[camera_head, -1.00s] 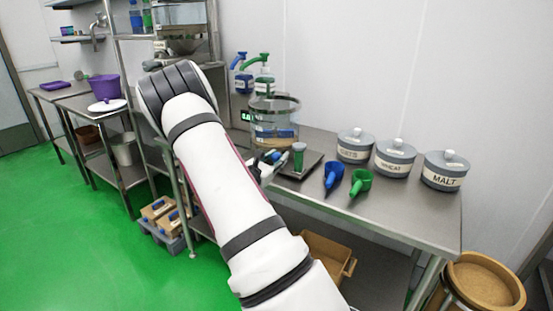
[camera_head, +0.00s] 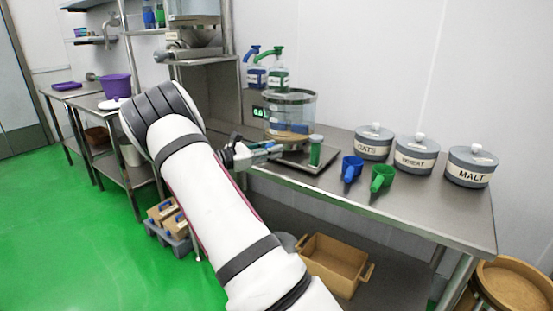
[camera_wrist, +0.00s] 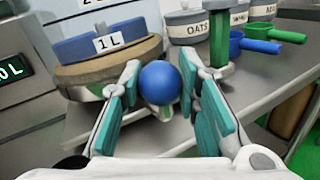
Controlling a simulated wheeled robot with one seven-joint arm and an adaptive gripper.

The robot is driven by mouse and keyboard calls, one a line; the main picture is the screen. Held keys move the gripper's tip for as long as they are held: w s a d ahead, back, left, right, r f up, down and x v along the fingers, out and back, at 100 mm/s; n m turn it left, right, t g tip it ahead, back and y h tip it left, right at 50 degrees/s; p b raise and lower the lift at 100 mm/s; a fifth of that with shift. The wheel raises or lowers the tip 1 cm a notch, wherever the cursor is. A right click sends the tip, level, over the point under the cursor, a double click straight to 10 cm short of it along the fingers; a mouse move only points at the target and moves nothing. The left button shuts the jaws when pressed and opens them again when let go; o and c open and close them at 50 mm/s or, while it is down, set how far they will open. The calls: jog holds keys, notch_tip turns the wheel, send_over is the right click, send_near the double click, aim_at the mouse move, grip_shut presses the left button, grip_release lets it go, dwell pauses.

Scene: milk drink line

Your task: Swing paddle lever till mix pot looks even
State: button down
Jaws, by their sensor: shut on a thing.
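The clear mix pot (camera_head: 290,105) stands upright on the steel bench. In the wrist view its lower part (camera_wrist: 92,48) shows a blue band with a "1 L" mark above a tan base. A blue ball knob (camera_wrist: 160,83), seemingly the paddle lever's end, sits between the teal pads of my gripper (camera_wrist: 162,88), which is shut on it. In the head view my gripper (camera_head: 270,150) is at the pot's front left, low by its base. The lever's shaft is mostly hidden, and I cannot tell how even the mix is.
A green upright cylinder (camera_head: 316,151) stands right of the pot. A blue scoop (camera_head: 351,169) and a green scoop (camera_head: 381,178) lie further right, before the oats (camera_head: 374,142), wheat (camera_head: 416,153) and malt (camera_head: 471,166) jars. A lit display (camera_head: 259,112) is left of the pot.

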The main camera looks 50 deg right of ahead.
jog(key=shift+w+a+f+m+g, duration=0.1)
jog(key=shift+w+f+m+g, duration=0.05)
jog(key=shift+w+m+g, duration=0.3)
jog(key=shift+w+a+b, duration=0.15)
jog(key=shift+w+b, duration=0.35)
jog(key=shift+w, duration=0.3)
jog(key=c, duration=1.2)
grip_release()
jog(key=v, duration=1.2)
jog(key=shift+w+r, duration=0.1)
jog(key=shift+r, duration=0.2)
